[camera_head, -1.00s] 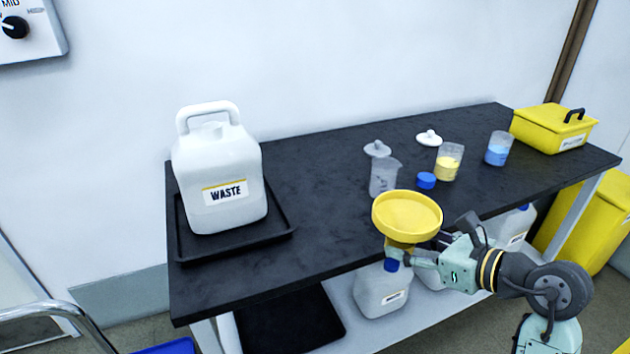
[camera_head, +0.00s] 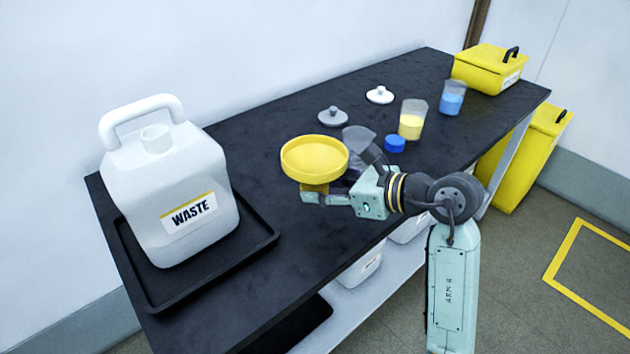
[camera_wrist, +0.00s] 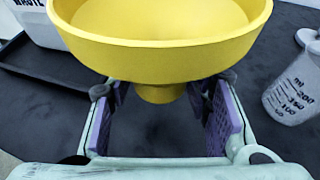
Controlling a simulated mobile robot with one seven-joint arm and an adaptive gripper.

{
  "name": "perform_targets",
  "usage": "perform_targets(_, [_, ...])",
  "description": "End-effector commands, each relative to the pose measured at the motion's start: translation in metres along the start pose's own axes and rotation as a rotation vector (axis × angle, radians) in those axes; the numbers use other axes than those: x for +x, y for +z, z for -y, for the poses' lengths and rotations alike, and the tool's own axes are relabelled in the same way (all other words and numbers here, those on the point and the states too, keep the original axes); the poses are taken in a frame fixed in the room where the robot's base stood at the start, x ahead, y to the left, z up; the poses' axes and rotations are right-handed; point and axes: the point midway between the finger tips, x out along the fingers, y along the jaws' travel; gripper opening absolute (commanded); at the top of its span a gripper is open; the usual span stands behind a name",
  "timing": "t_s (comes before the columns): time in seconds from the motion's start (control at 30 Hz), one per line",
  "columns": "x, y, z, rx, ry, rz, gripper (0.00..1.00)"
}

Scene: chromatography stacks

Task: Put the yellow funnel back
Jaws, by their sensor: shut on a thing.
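The yellow funnel (camera_head: 314,156) is upright, wide mouth up, above the black bench in the head view. My gripper (camera_head: 325,194) is shut on its lower part. In the wrist view the funnel (camera_wrist: 160,58) fills the top middle, its short neck between the purple pads of my gripper (camera_wrist: 165,115). The white WASTE container (camera_head: 172,182) stands to the left of the funnel, with its round neck (camera_head: 156,139) uncapped on top. The funnel and the container are apart. The lower end of the funnel is partly hidden by my gripper.
The container stands in a black tray (camera_head: 262,240). A grey lid (camera_head: 333,117), white lid (camera_head: 380,95), blue cap (camera_head: 395,144), yellow-liquid beaker (camera_head: 412,120) and blue-liquid beaker (camera_head: 452,98) are behind and right. An empty beaker (camera_wrist: 292,95) stands close right of the funnel.

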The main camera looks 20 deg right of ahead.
Motion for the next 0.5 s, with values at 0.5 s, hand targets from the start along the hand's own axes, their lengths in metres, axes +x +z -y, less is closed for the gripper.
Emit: perform_targets(0.5, [0.015, -0.036, 0.001, 0.001, -0.001, 0.001, 0.15])
